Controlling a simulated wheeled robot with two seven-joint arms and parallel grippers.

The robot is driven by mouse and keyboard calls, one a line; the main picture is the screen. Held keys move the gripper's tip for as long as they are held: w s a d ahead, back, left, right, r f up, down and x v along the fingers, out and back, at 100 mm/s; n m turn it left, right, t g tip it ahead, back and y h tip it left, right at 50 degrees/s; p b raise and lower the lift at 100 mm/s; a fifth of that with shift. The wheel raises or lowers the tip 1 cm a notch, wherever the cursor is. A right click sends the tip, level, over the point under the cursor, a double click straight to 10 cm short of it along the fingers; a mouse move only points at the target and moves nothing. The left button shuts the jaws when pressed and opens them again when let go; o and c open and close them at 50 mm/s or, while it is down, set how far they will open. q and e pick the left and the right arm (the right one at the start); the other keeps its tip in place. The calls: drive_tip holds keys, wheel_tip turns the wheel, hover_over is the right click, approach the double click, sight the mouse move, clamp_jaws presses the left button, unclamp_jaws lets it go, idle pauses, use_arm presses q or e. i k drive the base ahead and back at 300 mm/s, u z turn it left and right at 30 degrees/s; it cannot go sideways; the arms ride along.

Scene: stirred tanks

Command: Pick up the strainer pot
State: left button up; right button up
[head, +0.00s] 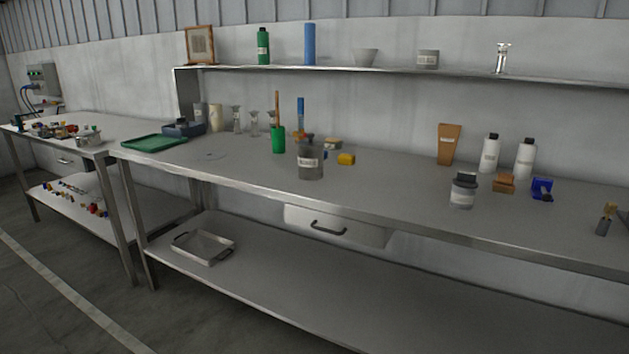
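No thing is clearly readable as the strainer pot. A small silvery pot-like vessel (89,138) stands on the right end of the far left table and may be it; its details are too small to tell. A dark grey labelled pot (311,164) stands near the front edge of the long bench. A smaller grey labelled jar (463,191) with a dark lid stands farther right on this bench. Neither of my grippers is in view.
The long steel bench (390,190) has free room between the dark pot and the jar. A green tray (153,143), a green cup (278,140) and white bottles (490,153) stand on it. A metal tray (204,247) lies on the lower shelf. Floor shows at lower left.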

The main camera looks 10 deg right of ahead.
sight(309, 160)
drive_tip(key=u, duration=0.8)
drive_tip(key=i, duration=0.75)
drive_tip(key=u, duration=0.55)
drive_tip(key=i, duration=1.15)
drive_tip(key=z, duration=1.1)
drive_tip(key=i, duration=0.75)
drive_tip(key=z, duration=0.95)
